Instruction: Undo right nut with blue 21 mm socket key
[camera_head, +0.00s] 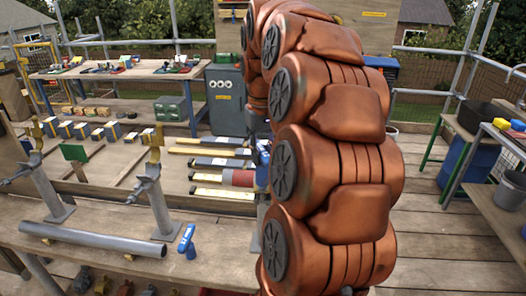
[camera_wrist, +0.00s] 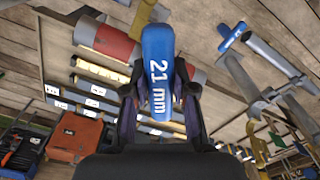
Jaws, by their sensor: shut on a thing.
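My gripper (camera_wrist: 158,95) is shut on the blue socket key (camera_wrist: 158,55), marked "21 mm", in the wrist view. The key lies between both fingers, its rounded end pointing up in that picture. In the head view my copper arm largely hides the gripper, and only a bit of blue (camera_head: 262,176) shows beside it. Two grey upright posts with yellow clamps stand on the bench to the left: a right post (camera_head: 158,205) and a left post (camera_head: 50,190). The right clamp (camera_head: 153,160) is well left of my gripper. I cannot make out the nuts.
A second blue tool (camera_head: 187,240) lies on the bench beside a loose grey pipe (camera_head: 90,238). A red-and-grey cylinder (camera_head: 238,178) is close to my gripper. Several labelled bars (camera_head: 215,152) lie behind.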

